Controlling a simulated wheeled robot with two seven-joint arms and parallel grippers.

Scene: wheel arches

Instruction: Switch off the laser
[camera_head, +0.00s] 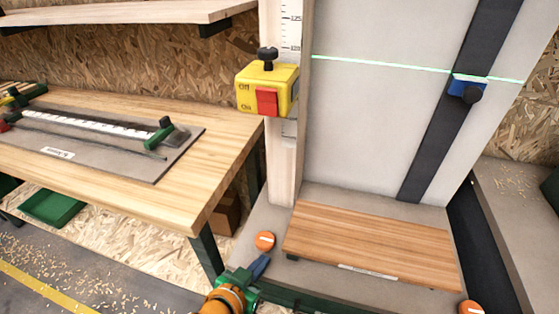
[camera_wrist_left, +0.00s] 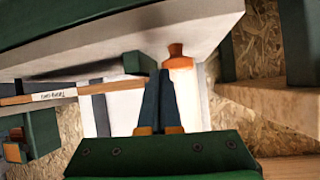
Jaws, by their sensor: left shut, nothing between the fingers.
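The laser is a yellow box (camera_head: 250,87) with a black knob on top, mounted on the pale upright post. Its red switch (camera_head: 267,101) is on the front, with "Off" marked above and "On" below at the left. A green laser line (camera_head: 385,63) crosses the pale panel. My left gripper (camera_head: 260,265) is low in the head view, well below the laser box, near the base. Its dark blue fingers (camera_wrist_left: 160,75) are together and empty in the left wrist view. The laser box does not show clearly in the wrist view.
An orange knob (camera_head: 265,241) is close to my left gripper. A wooden board (camera_head: 375,245) lies on the base. A dark rail with a blue slider (camera_head: 467,86) crosses the panel. A workbench (camera_head: 215,165) with a measuring fixture stands at left. Space before the box looks clear.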

